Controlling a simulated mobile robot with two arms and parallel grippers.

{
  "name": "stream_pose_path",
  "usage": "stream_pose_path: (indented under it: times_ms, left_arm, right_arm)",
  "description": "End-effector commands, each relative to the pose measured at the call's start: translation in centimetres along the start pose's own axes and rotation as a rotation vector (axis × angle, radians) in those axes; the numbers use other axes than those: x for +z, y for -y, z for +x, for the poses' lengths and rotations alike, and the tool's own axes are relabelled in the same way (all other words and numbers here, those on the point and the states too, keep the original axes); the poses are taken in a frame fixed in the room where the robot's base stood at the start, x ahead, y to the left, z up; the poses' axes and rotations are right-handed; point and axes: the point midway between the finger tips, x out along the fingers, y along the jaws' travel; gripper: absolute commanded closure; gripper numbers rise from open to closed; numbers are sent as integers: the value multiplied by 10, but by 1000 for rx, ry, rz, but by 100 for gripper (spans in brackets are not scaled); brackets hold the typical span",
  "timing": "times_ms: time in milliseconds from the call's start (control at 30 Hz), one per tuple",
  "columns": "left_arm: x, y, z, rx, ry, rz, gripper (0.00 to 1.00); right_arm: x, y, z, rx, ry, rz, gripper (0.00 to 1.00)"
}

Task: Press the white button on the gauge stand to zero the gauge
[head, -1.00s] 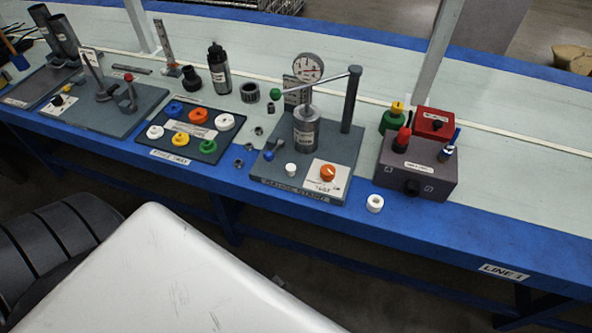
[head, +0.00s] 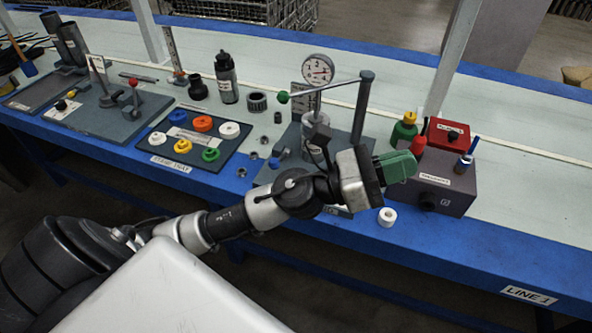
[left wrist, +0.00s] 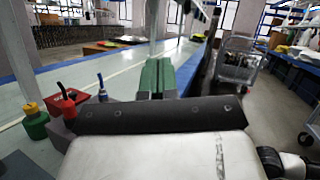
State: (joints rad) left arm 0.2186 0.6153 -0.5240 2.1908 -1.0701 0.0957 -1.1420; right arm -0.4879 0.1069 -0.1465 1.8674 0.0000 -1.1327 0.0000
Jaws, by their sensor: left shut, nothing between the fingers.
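The grey base (head: 268,176) is largely covered by my left arm. The white button is hidden behind that arm, as is the orange knob. My left gripper (head: 397,166) has green fingers, shut and empty. It appears right of the stand, in front of the grey box in the picture. The fingers (left wrist: 156,77) also show together in the left wrist view. My right gripper is not in view.
A white ring (head: 387,216) lies near the bench's blue front edge. A dark tray of coloured rings (head: 218,157) is to the left. The bench right of the box is clear.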

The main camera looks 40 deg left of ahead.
Motion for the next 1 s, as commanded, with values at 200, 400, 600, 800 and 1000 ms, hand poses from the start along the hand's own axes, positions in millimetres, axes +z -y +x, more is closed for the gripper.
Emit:
stream_pose_path:
  times_ms: [200, 400, 600, 800, 1000]
  left_arm:
    - [-34, 12, -3, -408, -287, 673, 100]
    - [-64, -28, -40, -785, -605, 1206, 100]
    - [-57, -103, -99, -1169, -999, 1570, 100]
    - [-18, -162, -152, -1466, -1351, 1676, 100]
    - [7, -184, -177, -1598, -1517, 1662, 100]
  right_arm:
    - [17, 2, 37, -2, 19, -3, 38]
    - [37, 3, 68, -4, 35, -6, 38]
    - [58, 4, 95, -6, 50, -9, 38]
    - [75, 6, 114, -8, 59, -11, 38]
    - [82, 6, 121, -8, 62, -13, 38]
